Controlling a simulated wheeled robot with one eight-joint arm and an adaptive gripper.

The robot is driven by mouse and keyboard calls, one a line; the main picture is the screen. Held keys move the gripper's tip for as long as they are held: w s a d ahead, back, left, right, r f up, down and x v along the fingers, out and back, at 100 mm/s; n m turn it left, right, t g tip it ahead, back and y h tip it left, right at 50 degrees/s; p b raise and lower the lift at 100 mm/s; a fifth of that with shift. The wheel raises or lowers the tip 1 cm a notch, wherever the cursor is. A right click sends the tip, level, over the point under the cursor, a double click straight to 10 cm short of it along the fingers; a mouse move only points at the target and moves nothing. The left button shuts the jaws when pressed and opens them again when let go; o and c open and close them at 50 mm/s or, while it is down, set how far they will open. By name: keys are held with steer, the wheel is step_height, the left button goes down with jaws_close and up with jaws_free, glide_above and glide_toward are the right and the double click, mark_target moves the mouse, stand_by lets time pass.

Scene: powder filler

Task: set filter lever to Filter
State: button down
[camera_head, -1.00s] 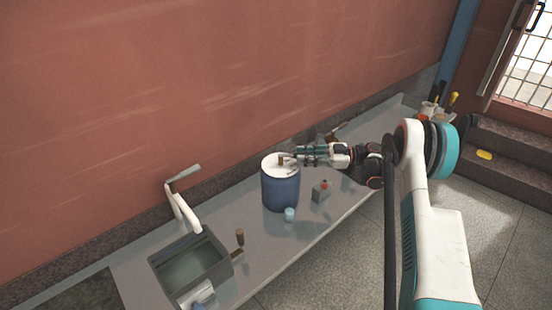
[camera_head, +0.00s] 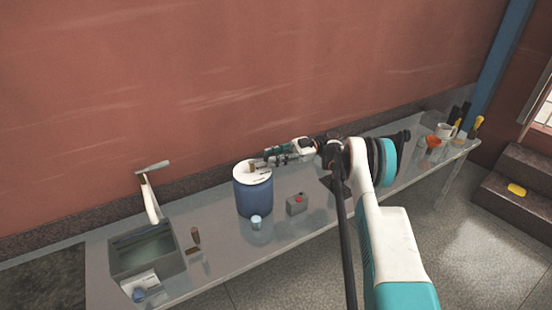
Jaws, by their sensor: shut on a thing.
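A blue drum (camera_head: 254,196) with a white lid (camera_head: 250,176) stands upright on the grey counter. A small brown lever (camera_head: 252,167) sticks up from the lid and looks like the filter lever; its markings are too small to read. My gripper (camera_head: 262,162) comes in from the right, low over the back right of the lid. Its fingers are shut at the lever, and the exact contact is too small to see.
A sink (camera_head: 145,252) with a white tap (camera_head: 150,198) is at left. Mugs and tools stand at the right end.

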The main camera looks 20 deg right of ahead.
steer(key=shift+w, duration=0.15)
steer(key=c, duration=1.3)
jaws_free()
steer(key=shift+a, duration=0.1)
steer(key=shift+c, duration=0.2)
step_height(320, 180, up, 10)
